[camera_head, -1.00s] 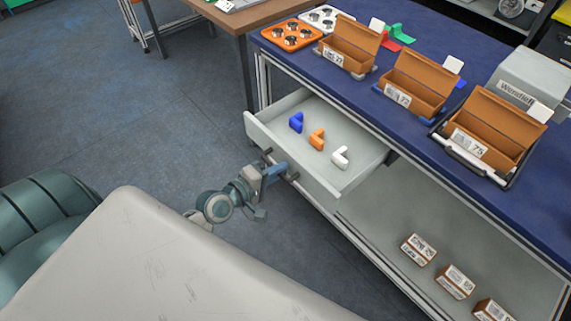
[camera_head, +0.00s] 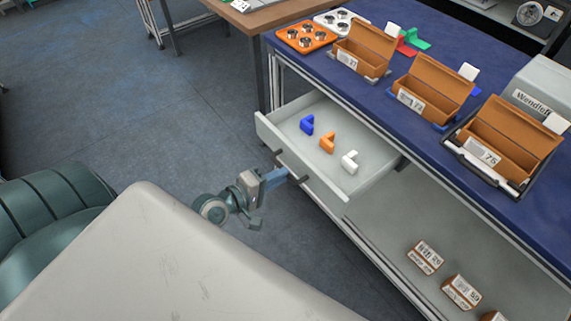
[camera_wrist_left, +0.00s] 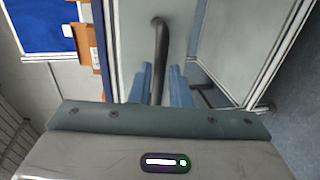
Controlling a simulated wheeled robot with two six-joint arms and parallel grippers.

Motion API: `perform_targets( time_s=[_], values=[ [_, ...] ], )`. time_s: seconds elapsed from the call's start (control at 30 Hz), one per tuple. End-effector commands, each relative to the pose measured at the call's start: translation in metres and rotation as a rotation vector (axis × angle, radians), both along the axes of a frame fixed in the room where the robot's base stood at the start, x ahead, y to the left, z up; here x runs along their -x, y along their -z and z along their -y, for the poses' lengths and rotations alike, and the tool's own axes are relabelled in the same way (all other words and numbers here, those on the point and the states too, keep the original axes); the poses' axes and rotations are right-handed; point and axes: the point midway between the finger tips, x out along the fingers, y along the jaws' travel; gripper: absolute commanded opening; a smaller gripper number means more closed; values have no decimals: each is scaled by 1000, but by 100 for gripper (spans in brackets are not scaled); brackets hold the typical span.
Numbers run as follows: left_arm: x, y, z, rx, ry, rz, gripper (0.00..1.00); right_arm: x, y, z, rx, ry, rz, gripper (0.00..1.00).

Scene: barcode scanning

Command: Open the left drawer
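The left drawer (camera_head: 285,148) is a light grey tray pulled well out of the workbench front. A blue, an orange and a white L-shaped piece lie in it. A dark bar handle (camera_head: 304,181) is on its front; it also shows in the left wrist view (camera_wrist_left: 162,45). My left gripper (camera_head: 288,174) is at the handle. In the left wrist view its blue fingers (camera_wrist_left: 161,88) stand apart on either side of the bar, with a small gap visible, so it looks open. My right gripper is not in view.
The blue-topped workbench (camera_head: 385,100) carries open orange boxes and an orange tray (camera_head: 306,37) with metal parts. Small labelled boxes (camera_head: 425,257) stand on the lower shelf. The floor (camera_head: 165,110) left of the drawer is clear.

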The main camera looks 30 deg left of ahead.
Motion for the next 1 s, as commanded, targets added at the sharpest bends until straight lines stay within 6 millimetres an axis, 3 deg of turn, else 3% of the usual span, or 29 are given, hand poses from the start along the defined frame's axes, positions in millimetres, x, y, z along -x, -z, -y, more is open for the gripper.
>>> perform_targets(
  time_s=[0.2,0.4,1.0],
  values=[
    [39,-7,-14,-3,2,-5,16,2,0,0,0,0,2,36],
    [61,-13,-22,-2,1,-3,16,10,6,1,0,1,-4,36],
    [70,-15,-26,1,0,-1,16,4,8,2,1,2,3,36]
  ],
)
